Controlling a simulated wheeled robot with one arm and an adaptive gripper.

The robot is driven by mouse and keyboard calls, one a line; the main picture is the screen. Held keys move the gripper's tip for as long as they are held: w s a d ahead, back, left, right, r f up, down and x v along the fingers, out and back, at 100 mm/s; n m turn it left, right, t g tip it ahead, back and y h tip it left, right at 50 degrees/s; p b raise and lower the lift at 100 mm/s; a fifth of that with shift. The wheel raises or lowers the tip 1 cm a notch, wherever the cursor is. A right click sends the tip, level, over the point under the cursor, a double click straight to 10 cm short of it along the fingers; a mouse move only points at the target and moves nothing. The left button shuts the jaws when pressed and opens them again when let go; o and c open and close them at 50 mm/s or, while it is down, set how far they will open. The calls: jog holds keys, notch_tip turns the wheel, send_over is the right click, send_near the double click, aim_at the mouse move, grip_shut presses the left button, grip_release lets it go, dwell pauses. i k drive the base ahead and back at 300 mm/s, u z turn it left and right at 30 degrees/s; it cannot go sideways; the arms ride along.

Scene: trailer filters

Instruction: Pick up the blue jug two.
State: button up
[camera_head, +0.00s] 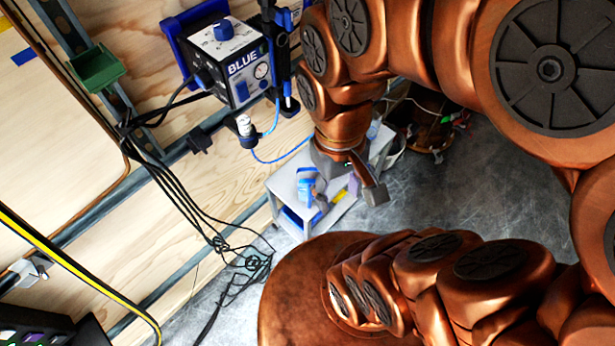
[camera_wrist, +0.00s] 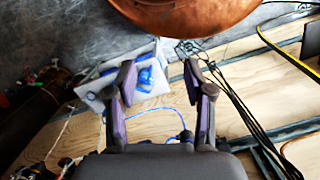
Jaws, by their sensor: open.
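A blue object (camera_head: 306,186), likely the blue jug, stands on the top of a small white cart (camera_head: 285,180). My gripper (camera_head: 350,180) is open over the cart, to the right of the blue object. In the wrist view, my gripper (camera_wrist: 158,75) shows two spread purple-padded fingers with nothing between them in its grasp.
A yellow item (camera_head: 339,196) lies on the cart beside the blue object. A blue-framed control box (camera_head: 235,65) with hoses hangs on the plywood wall. Black cables (camera_head: 190,195) hang down to the floor. A dark bucket (camera_head: 430,120) stands behind the cart. Grey floor (camera_head: 500,190) is open at right.

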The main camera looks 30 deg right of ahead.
aim_at(306, 172)
jog(key=z, duration=1.05)
jog(key=k, duration=0.8)
jog(key=u, duration=1.25)
